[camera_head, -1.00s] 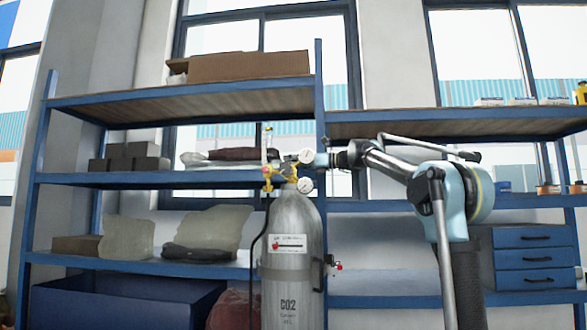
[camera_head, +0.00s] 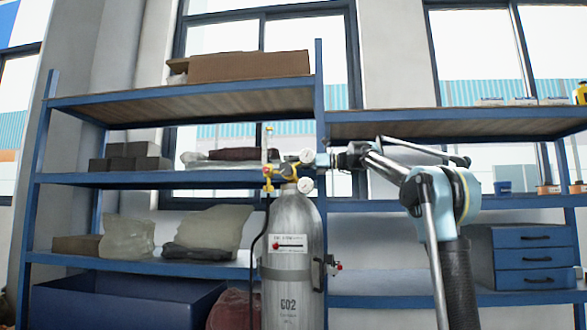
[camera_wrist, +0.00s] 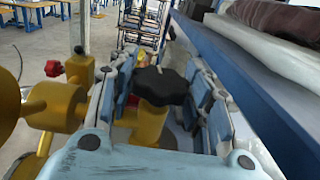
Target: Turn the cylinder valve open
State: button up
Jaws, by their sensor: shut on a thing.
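The grey CO2 cylinder (camera_head: 289,235) stands upright in the middle of the head view. A brass valve and regulator (camera_head: 283,172) with two round gauges sit on its top. My gripper (camera_head: 322,160) reaches in from the right at the height of the upper gauge. In the wrist view, a black lobed valve knob (camera_wrist: 163,86) sits between the fingers of my gripper (camera_wrist: 166,98), which are shut on it. Brass parts (camera_wrist: 62,105) and a small red knob (camera_wrist: 53,68) lie left of the fingers. The gauges and fingers hide the knob in the head view.
Blue shelving (camera_head: 180,181) stands close behind the cylinder. It carries cardboard boxes (camera_head: 249,66), wrapped bundles and a blue bin (camera_head: 125,304). A shelf edge with wrapped goods (camera_wrist: 275,50) runs close along the right in the wrist view. A blue drawer unit (camera_head: 537,258) is at right.

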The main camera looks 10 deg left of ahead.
jog(key=shift+w+r+n+g+h, duration=0.1)
jog(key=shift+n+g+h, duration=0.15)
jog(key=shift+n+g, duration=0.95)
jog(key=shift+w+n+g+h, duration=0.1)
jog(key=shift+n+g+h, duration=0.15)
jog(key=shift+n+g, duration=0.95)
jog(key=shift+s+m+g, duration=0.1)
jog(key=shift+m+g, duration=0.2)
jog(key=shift+g, duration=0.5)
jog(key=o, duration=1.1)
jog(key=shift+d, duration=0.1)
jog(key=v, duration=1.2)
